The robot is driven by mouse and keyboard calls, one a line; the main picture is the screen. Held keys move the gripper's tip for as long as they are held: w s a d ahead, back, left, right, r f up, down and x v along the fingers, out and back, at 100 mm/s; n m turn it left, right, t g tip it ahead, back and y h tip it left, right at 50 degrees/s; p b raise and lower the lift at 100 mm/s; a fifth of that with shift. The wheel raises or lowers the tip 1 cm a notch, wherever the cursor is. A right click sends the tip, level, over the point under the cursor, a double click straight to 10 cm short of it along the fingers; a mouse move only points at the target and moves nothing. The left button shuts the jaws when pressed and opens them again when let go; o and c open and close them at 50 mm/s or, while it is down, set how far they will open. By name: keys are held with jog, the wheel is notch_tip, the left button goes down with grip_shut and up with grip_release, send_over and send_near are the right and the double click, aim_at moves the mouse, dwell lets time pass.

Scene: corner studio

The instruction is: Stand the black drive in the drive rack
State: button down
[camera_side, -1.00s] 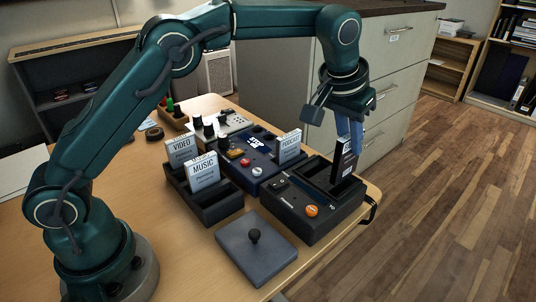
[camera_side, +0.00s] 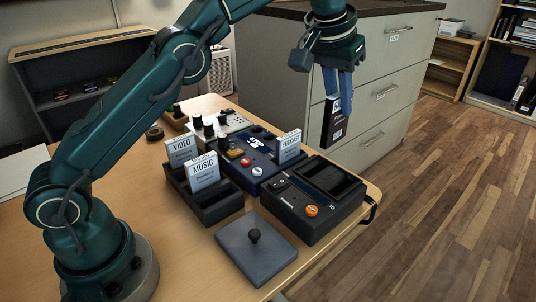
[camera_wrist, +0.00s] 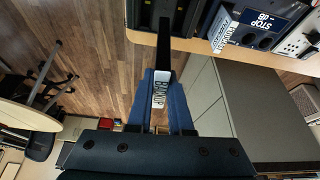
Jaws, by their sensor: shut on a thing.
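The black drive (camera_side: 334,122) has a white label and hangs upright below my gripper (camera_side: 338,92). The blue fingers are shut on its upper part, and it is clear above the table's right end. In the wrist view its label (camera_wrist: 159,90) reads BACKUP between the fingers (camera_wrist: 160,108). The dark drive rack (camera_side: 217,207) stands mid-table, well to the left of my gripper and lower. A VIDEO drive (camera_side: 181,152) and a MUSIC drive (camera_side: 204,171) stand in it. The rack's front part, nearest the camera, shows no drive.
A black dock (camera_side: 318,222) with an orange knob and an empty bay stands right of the rack. A blue device (camera_side: 247,162) with a PODCAST drive (camera_side: 290,146) lies behind. A grey lidded plate (camera_side: 255,262) with a black knob is in front. A drawer cabinet (camera_side: 380,75) stands behind.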

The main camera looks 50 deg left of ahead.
jog(key=s+a+r, duration=0.3)
jog(key=s+a, duration=0.7)
jog(key=s, duration=0.3)
jog(key=a+f+n+g+y, duration=0.2)
jog(key=a+f+n+g, duration=0.2)
jog(key=n, duration=0.8)
jog(key=a+f+n+g+y, duration=0.1)
jog(key=a+f+n+g, duration=0.2)
jog(key=n, duration=0.9)
jog(key=shift+s+a+f+n+g+h, duration=0.35)
jog(key=shift+s+a+f+n+h, duration=0.35)
jog(key=shift+s+f+n, duration=0.85)
jog(key=shift+s+a+f+n+g+h, duration=0.4)
jog(key=shift+s+a+f+n, duration=0.65)
jog(key=shift+n, duration=1.15)
jog(key=shift+s+a+f+n+g+h, duration=0.25)
jog(key=shift+s+a+f+n+h, duration=0.45)
jog(key=shift+f+n, duration=1.05)
